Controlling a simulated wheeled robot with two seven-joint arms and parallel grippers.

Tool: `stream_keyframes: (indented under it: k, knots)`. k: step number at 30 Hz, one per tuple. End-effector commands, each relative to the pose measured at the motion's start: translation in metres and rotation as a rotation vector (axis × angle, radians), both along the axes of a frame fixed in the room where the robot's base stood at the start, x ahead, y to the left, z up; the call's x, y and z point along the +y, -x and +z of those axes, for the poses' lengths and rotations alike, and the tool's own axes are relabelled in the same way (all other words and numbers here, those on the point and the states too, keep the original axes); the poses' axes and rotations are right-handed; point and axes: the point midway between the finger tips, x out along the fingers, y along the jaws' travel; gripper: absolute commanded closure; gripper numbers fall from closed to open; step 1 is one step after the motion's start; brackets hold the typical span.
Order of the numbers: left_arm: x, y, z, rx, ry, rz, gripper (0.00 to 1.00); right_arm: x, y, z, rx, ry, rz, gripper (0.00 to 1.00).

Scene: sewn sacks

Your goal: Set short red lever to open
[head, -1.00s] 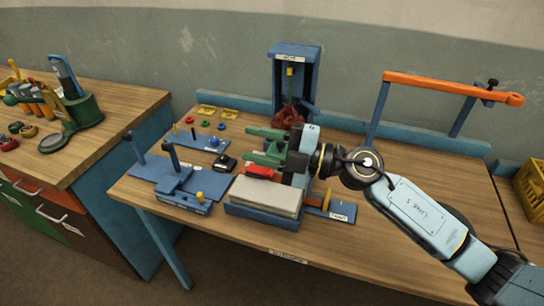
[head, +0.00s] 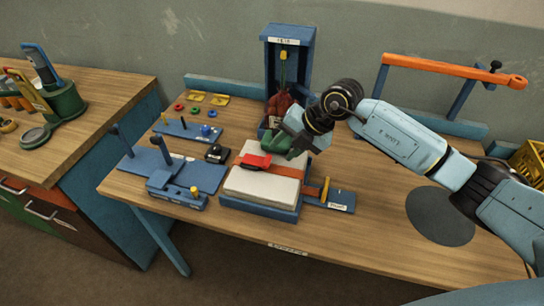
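A short red lever (head: 256,161) sits on an orange strip that crosses a pale, flat block (head: 262,184) on a blue base. It looks low and nearly flat; its exact setting cannot be told. My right gripper (head: 279,146) has green fingers and is just right of and behind the red lever, pointing down and left. My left gripper is not in view.
A blue stand (head: 306,57) with a dark red sack (head: 280,103) rises behind my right gripper. A blue fixture with upright posts (head: 189,172) and a small black object (head: 217,154) lie left. An orange bar (head: 440,70) stands back right. The table's right half is mostly clear.

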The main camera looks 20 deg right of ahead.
Motion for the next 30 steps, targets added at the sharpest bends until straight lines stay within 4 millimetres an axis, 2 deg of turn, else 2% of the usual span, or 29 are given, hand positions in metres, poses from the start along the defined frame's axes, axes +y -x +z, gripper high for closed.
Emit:
stream_keyframes:
  k: [3,9,14,22,30]
  knots:
    - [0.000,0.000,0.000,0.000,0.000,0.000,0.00,0.012,-0.007,-0.020,0.002,-0.003,0.001,0.62]
    - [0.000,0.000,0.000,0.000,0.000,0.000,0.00,0.024,-0.016,-0.043,0.001,-0.002,0.001,0.62]
    - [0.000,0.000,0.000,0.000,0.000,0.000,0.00,0.028,-0.019,-0.050,-0.001,-0.002,0.001,0.62]
    - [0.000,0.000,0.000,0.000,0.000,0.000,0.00,0.028,-0.019,-0.051,0.000,-0.001,0.001,0.62]
    - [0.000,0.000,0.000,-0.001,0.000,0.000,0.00,0.028,-0.019,-0.050,0.000,-0.001,0.001,0.98]
